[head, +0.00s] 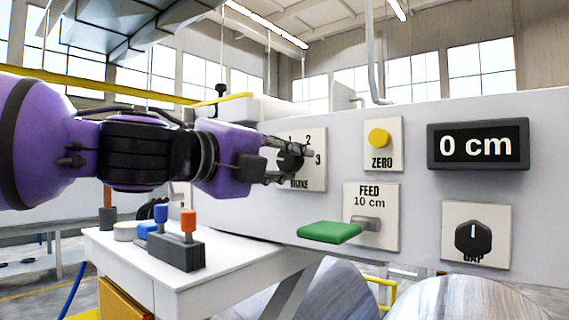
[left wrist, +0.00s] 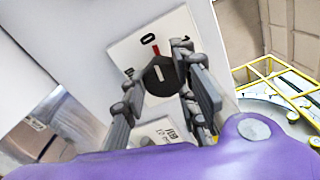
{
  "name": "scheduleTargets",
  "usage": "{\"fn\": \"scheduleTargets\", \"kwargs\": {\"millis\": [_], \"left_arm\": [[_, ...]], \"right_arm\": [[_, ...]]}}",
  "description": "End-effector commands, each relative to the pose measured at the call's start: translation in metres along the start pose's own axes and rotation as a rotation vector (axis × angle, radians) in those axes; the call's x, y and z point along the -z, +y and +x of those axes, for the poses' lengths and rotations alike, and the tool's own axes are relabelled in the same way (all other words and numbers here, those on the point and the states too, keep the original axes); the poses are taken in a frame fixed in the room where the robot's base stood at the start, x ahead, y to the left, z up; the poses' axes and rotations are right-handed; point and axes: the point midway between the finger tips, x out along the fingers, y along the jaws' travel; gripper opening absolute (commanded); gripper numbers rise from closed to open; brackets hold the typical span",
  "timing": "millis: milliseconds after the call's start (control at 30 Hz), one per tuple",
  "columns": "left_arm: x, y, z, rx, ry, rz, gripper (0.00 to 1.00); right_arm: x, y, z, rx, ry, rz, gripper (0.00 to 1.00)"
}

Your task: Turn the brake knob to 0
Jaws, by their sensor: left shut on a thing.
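The brake knob (head: 291,158) is dark and sits on a white plate (head: 318,178) lettered BRAKE, with 1, 2 and 3 visible in the head view. My left gripper (head: 289,161) is at the plate with its fingers around the knob, shut on it. In the left wrist view the knob (left wrist: 159,75) lies between the fingertips of my left gripper (left wrist: 157,82). Its white line points up, roughly toward the red mark beside the 0. In the head view the gripper hides the 0. My right gripper is not in view.
The same panel (head: 405,230) carries a yellow ZERO button (head: 379,138), a 0 cm display (head: 478,146), a FEED lever with a green paddle (head: 329,232) and a black GAP knob (head: 473,238). A white table (head: 150,267) with small tools stands below my left arm. Metal coils lie beneath the panel.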

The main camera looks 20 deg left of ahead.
Motion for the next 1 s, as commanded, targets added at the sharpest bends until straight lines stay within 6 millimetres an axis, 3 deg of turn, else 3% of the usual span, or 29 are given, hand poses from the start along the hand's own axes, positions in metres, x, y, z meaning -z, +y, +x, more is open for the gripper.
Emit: {"fn": "scheduleTargets", "kwargs": {"millis": [33,300,833,867,933,1000], "left_arm": [[0.0003,0.0073,0.0015,-0.010,0.001,-0.027,0.01],[0.0021,0.0093,0.0016,-0.012,0.007,-0.114,0.01],[0.0038,0.0124,0.0020,-0.017,0.011,-0.134,0.01],[0.0039,0.0124,0.0020,-0.017,0.011,-0.134,0.31],[0.0040,0.0121,0.0020,-0.017,0.011,-0.133,0.40],[0.0040,0.0110,0.0018,-0.015,0.011,-0.132,0.40]], "right_arm": [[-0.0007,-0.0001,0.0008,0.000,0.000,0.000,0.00],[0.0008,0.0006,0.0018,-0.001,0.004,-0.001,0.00],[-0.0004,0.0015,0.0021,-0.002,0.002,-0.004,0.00],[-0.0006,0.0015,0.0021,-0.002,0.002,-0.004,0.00],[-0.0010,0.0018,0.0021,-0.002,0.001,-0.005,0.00],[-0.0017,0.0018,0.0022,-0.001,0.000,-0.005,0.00]]}}
